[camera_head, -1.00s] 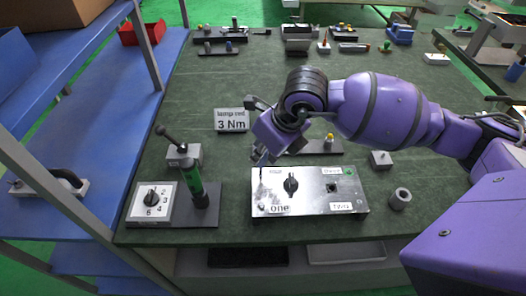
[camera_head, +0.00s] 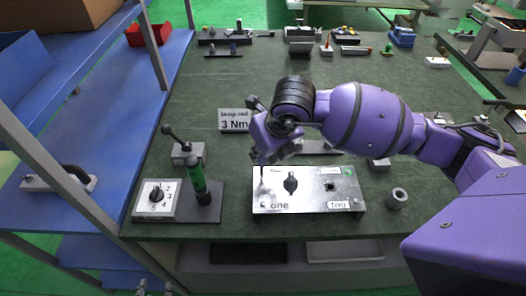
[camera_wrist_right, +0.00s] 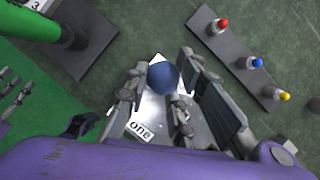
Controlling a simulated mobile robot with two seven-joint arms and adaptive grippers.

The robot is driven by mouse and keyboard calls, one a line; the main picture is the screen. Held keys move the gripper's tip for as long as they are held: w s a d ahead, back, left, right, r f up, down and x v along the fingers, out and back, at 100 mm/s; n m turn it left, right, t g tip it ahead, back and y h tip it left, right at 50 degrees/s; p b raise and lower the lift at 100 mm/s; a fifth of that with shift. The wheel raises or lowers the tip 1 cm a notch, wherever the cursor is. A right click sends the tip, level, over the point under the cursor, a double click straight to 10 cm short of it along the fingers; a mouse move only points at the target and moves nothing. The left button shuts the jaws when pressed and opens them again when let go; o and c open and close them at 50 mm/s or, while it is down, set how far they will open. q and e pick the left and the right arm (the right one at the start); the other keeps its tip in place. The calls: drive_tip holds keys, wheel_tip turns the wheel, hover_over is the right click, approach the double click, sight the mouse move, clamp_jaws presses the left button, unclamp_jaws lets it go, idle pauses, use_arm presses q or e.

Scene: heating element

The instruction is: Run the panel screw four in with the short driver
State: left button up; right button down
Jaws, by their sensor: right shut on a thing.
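The grey metal panel box (camera_head: 300,203) stands on the bench, with a black knob (camera_head: 290,183) and small labels on top. One label reads "one"; the others are too small to read surely, so I cannot tell which screw is four. My right gripper (camera_head: 264,156) is over the panel's far left corner. In the wrist view it (camera_wrist_right: 155,95) is shut on a driver, seen end-on as a round blue handle end (camera_wrist_right: 163,77), with the panel (camera_wrist_right: 150,112) below. The driver's tip and any screw under it are hidden. My left gripper is out of view.
Left of the panel stand a green-handled tool (camera_head: 196,176) in a dark stand and a numbered dial box (camera_head: 156,200). A "3 Nm" sign (camera_head: 234,120) stands behind. A grey ring (camera_head: 396,198) is to the right. A rack with red, blue and yellow tops (camera_wrist_right: 250,65) is near the gripper.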

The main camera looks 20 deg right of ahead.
drive_tip(key=shift+r+m+p, duration=0.1)
drive_tip(key=shift+m+p, duration=0.3)
drive_tip(key=shift+m, duration=0.2)
drive_tip(key=shift+a+m+h, duration=0.2)
drive_tip(key=shift+m+h, duration=0.2)
drive_tip(key=shift+m, duration=0.2)
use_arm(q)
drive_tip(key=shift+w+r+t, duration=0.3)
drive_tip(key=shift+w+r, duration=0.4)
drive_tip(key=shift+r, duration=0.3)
use_arm(e)
drive_tip(key=shift+m+h, duration=0.4)
drive_tip(key=shift+m, duration=0.4)
drive_tip(key=shift+d, duration=0.1)
drive_tip(key=m, duration=0.2)
drive_tip(key=m+h, duration=0.1)
drive_tip(key=m, duration=0.1)
drive_tip(key=shift+w+f+h, duration=0.15)
drive_tip(key=shift+f+h, duration=0.05)
drive_tip(key=shift+h, duration=0.1)
